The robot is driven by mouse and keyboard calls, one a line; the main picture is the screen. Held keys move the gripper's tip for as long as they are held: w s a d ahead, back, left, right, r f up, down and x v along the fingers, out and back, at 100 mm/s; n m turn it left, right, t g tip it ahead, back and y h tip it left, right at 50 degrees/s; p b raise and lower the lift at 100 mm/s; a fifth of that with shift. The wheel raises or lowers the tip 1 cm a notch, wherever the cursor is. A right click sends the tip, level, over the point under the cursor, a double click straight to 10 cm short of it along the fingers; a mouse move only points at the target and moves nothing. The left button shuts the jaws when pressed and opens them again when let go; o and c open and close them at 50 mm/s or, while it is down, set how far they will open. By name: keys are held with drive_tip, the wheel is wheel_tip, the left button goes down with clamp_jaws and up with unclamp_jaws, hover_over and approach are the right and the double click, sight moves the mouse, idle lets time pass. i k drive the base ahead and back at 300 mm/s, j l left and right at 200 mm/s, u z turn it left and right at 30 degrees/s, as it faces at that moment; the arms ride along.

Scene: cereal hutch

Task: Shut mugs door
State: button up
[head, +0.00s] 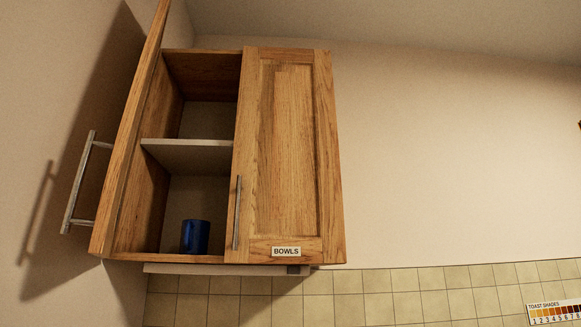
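The wooden wall cabinet (335,160) hangs at the left in the head view. Its left door (128,140) stands wide open, swung out toward the left wall, with a metal bar handle (78,182) on its outer face. No label shows on this door from here. A blue mug (195,237) stands on the cabinet floor inside the open half. The right door (288,150), labelled BOWLS, is shut. My gripper is not in view.
A shelf (188,156) divides the open half and looks empty above. The left wall (45,90) is close to the open door. A flat fixture (220,269) runs under the cabinet. A TOAST SHADES card (555,312) is at lower right. The wall right of the cabinet is bare.

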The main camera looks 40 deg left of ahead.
sight(104, 225)
drive_tip(key=k+j+u, duration=0.2)
drive_tip(key=k+j, duration=0.15)
drive_tip(key=u, duration=2.25)
